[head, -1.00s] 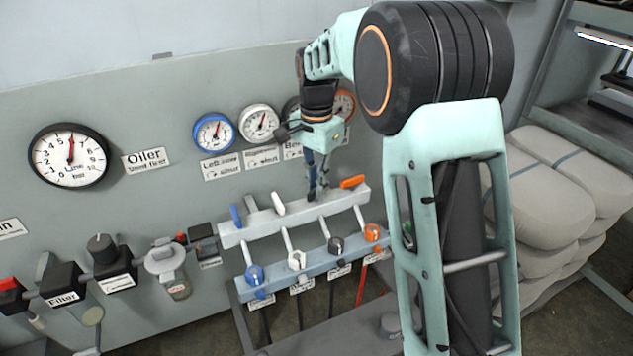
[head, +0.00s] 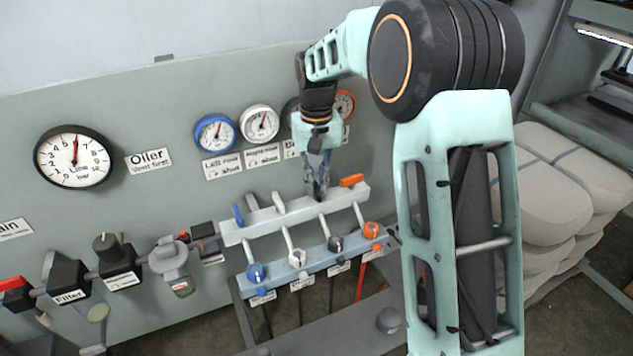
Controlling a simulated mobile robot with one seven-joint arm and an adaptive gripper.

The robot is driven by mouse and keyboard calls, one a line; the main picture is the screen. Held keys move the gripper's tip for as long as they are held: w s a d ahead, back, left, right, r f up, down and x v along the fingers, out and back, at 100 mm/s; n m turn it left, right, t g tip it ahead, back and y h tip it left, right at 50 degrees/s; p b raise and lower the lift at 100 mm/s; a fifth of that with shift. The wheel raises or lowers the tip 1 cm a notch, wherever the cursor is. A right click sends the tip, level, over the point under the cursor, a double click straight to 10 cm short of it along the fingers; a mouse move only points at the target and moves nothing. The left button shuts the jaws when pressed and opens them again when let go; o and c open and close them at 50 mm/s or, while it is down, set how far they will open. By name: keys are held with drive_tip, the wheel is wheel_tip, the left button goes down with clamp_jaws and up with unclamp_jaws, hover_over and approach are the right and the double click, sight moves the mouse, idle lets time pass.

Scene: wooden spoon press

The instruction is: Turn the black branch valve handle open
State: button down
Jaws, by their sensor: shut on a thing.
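A light grey manifold bar (head: 262,229) carries a row of branch valve handles. The blue handle (head: 238,214) and white handle (head: 279,203) point across the bar, and the orange handle (head: 351,180) lies along it. My gripper (head: 319,195) points down at the bar between the white and orange handles. Its fingers are shut on the black branch valve handle, which they hide almost wholly, so I cannot tell its angle. Below that spot, a black knob (head: 335,244) sits on the lower blue-grey rail.
Blue (head: 256,272), white (head: 297,258) and orange (head: 371,230) knobs share the lower rail. Gauges (head: 215,133) hang on the panel behind my gripper. Filter and oiler fittings (head: 170,262) stand at left. Pale sacks (head: 540,185) are stacked at right.

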sight(316, 187)
drive_tip(key=shift+n, duration=1.1)
drive_tip(key=c, duration=2)
unclamp_jaws()
wheel_tip(316, 187, up, 12)
drive_tip(key=shift+r, duration=0.1)
